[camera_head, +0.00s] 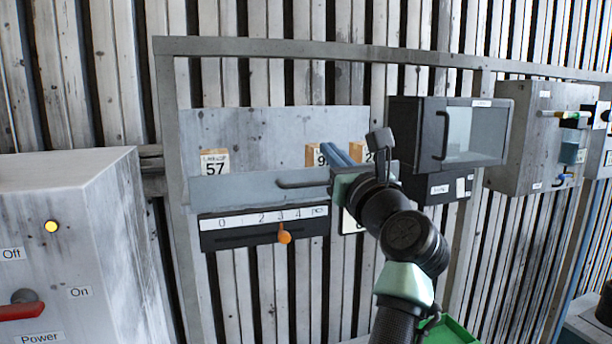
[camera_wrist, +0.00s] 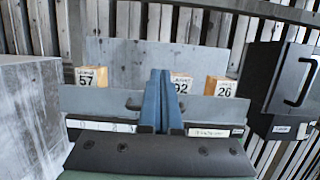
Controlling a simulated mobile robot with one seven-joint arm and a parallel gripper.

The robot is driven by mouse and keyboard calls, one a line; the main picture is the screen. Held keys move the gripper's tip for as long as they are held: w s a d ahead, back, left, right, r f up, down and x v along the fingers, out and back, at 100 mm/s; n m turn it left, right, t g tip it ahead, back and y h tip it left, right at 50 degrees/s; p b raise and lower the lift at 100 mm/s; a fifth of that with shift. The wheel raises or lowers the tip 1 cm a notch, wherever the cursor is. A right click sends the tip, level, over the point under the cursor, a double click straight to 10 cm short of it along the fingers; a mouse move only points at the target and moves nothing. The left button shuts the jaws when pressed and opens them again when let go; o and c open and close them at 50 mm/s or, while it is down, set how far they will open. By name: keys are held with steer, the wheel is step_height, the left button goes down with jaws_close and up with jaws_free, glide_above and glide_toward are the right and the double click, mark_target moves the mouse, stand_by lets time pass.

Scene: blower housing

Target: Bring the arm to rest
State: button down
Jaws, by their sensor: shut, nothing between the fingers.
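My gripper (camera_head: 331,149) is shut and empty, its two blue fingers together. In the head view my arm reaches up from the bottom right of centre, with the fingers in front of the grey back plate and near the wooden blocks. In the wrist view the closed fingers (camera_wrist: 160,76) point up the picture between the block labelled 57 (camera_wrist: 91,78) and the block labelled 92 (camera_wrist: 181,84). Whether the fingers touch anything behind them cannot be told.
A grey tray front (camera_head: 240,190) with a bar handle holds the labelled blocks. Below it is a slider scale with an orange knob (camera_head: 284,236) near 3. A dark windowed box (camera_head: 475,134) stands right, a grey power cabinet (camera_head: 75,220) left.

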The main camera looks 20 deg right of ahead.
steer(key=s+a+f+n+t+b, duration=0.3)
steer(key=s+a+n+b, duration=0.5)
steer(key=n, duration=1)
steer(key=s+a+f+n+t+b, duration=0.3)
steer(key=s+a+n+b, duration=0.6)
steer(key=s+a+n, duration=0.5)
steer(key=s+n, duration=0.3)
steer(key=shift+s+f+n, duration=0.3)
steer(key=shift+s+n, duration=0.05)
steer(key=shift+n, duration=0.05)
